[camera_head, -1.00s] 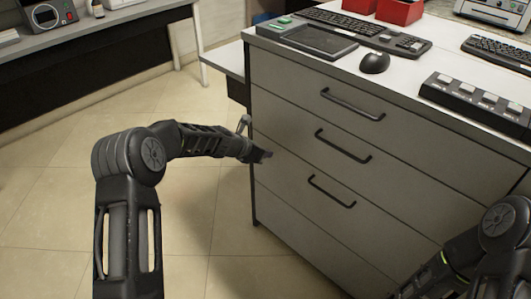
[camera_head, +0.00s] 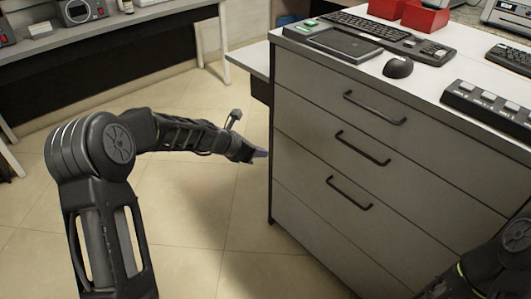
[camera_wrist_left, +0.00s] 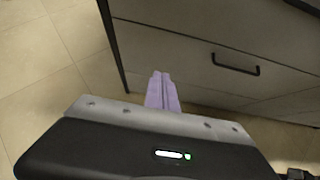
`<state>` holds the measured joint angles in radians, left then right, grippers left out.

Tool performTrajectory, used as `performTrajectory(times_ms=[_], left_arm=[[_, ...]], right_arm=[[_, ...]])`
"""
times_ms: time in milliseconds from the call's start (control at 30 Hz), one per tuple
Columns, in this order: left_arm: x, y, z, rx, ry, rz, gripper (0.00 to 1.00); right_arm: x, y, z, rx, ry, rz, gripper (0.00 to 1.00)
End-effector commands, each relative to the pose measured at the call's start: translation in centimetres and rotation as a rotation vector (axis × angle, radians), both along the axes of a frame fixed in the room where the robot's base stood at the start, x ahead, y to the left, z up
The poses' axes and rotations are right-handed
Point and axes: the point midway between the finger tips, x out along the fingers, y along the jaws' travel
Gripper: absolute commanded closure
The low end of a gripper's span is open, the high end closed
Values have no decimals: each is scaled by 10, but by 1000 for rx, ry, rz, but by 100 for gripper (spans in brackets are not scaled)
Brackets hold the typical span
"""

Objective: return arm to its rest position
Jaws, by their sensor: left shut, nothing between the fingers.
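My left arm comes in from the left of the head view, bent at the elbow. My left gripper (camera_head: 260,153) is shut and empty, just left of the near left edge of the grey drawer cabinet (camera_head: 330,110). In the left wrist view its pale purple fingers (camera_wrist_left: 161,92) lie side by side, pointing toward the cabinet's lower part. I cannot tell whether they touch it. My right arm shows in part at the bottom right of the head view; its gripper is out of the picture.
The cabinet's drawers with black handles (camera_head: 375,108) look closed. On its top are a keyboard (camera_head: 365,28), a mouse (camera_head: 398,66), a switch box (camera_head: 487,106) and a red bin (camera_head: 427,19). A grey bench (camera_head: 120,27) stands at the back left. The tiled floor (camera_head: 185,215) between is clear.

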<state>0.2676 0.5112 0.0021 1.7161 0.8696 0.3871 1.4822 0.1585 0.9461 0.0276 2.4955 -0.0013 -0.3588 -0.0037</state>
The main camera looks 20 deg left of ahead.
Motion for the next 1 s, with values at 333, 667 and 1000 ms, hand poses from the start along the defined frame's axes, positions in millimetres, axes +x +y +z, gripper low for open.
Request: performTrajectory(times_ms=[333, 667, 1000], left_arm=[[0, 0, 0, 1, 0, 1, 100], [3, 10, -2, 140, -65, -85, 100], [-122, -31, -137, 989, -202, -1088, 100]], right_arm=[[0, 0, 0, 0, 0, 0, 64], [0, 0, 0, 0, 0, 0, 64], [0, 0, 30, 0, 1, -3, 64]])
